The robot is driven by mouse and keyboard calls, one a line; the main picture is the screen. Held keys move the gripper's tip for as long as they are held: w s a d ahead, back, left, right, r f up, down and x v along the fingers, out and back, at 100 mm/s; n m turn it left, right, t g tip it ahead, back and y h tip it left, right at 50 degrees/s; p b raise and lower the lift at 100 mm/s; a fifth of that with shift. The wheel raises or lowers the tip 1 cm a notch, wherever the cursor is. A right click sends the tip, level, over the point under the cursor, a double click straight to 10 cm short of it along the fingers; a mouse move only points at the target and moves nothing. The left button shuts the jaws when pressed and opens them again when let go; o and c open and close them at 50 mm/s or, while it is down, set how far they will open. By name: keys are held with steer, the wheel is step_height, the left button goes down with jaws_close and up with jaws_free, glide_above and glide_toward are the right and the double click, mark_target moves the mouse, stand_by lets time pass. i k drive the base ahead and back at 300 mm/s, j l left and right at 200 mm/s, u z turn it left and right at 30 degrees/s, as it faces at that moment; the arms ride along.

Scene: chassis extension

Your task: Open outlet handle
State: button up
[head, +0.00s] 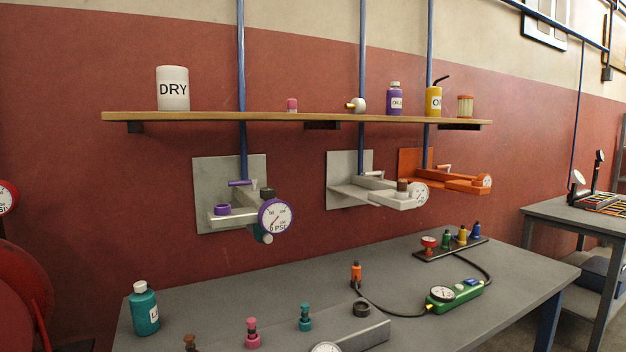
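Three wall-mounted outlet units hang below the shelf, each fed by a blue pipe. The left unit (234,217) is grey with a purple gauge (276,217) and a small purple handle (240,183) near the pipe. The middle unit (385,197) is pale grey with a white gauge and a small light handle (373,175). I cannot tell whether any handle is open or closed. My gripper is not in view.
A wooden shelf (220,118) with jars and bottles runs above the units. A grey workbench (210,303) below holds a teal bottle (145,310), several small fittings and a green gauge device (455,294) with a hose. Red round equipment (20,290) stands at left.

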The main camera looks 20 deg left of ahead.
mark_target(378, 173)
steer(key=i+j+u, duration=0.1)
steer(key=i+u, duration=0.2)
steer(key=i, duration=0.3)
steer(key=i+u, duration=0.25)
steer(key=i, duration=0.4)
steer(key=k+l+u, duration=0.4)
steer(key=l, duration=0.2)
steer(key=i, duration=0.05)
